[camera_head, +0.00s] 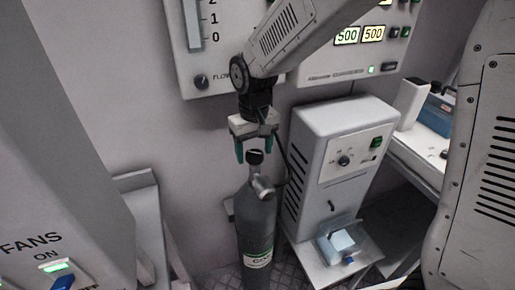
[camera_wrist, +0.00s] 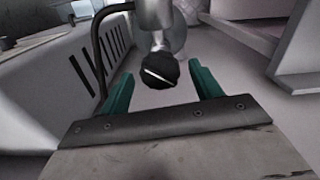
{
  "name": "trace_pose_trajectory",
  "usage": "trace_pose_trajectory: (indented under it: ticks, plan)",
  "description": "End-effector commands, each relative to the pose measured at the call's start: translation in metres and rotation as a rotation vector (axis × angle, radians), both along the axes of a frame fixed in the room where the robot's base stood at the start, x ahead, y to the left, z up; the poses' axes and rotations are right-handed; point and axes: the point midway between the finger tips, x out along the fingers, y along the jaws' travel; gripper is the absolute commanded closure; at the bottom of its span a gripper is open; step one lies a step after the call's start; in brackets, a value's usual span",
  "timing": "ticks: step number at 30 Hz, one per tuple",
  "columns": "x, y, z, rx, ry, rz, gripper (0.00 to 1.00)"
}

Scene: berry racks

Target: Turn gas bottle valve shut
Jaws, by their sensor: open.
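The grey gas bottle (camera_head: 257,222) stands upright on the floor against the wall, with a pale label near its lower part. Its black valve knob (camera_head: 255,157) sits on top, above a metal side fitting (camera_head: 263,187). My gripper (camera_head: 257,157) points down over the bottle, its green fingers apart on either side of the knob. In the wrist view the black knob (camera_wrist: 160,71), with a white line on its face, lies between the open fingers (camera_wrist: 160,84). Gaps show on both sides, so neither finger appears to touch it. The bottle's lower body is hidden in the wrist view.
A white cabinet (camera_head: 338,150) with side vents stands close to the right of the bottle. A dark hose (camera_wrist: 96,40) runs beside it. A flow panel (camera_head: 203,82) hangs on the wall behind. A fans panel (camera_head: 50,225) is at left.

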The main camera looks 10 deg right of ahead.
Motion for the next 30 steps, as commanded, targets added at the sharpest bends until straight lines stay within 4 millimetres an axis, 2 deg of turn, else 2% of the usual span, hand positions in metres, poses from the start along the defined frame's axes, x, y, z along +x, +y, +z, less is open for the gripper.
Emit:
trace_pose_trajectory:
  ticks: [6,11,13,14,23,30]
  plan:
    - [0.000,0.000,0.000,0.000,0.000,0.000,0.36]
    - [0.000,0.000,0.000,0.000,0.000,0.000,0.80]
    - [0.000,-0.001,0.000,0.000,0.000,0.000,0.80]
    - [0.000,-0.010,0.000,0.000,0.001,-0.004,0.79]
    - [0.001,-0.004,0.000,-0.002,0.000,0.054,0.80]
    - [0.001,-0.003,0.000,-0.003,-0.001,0.210,0.80]
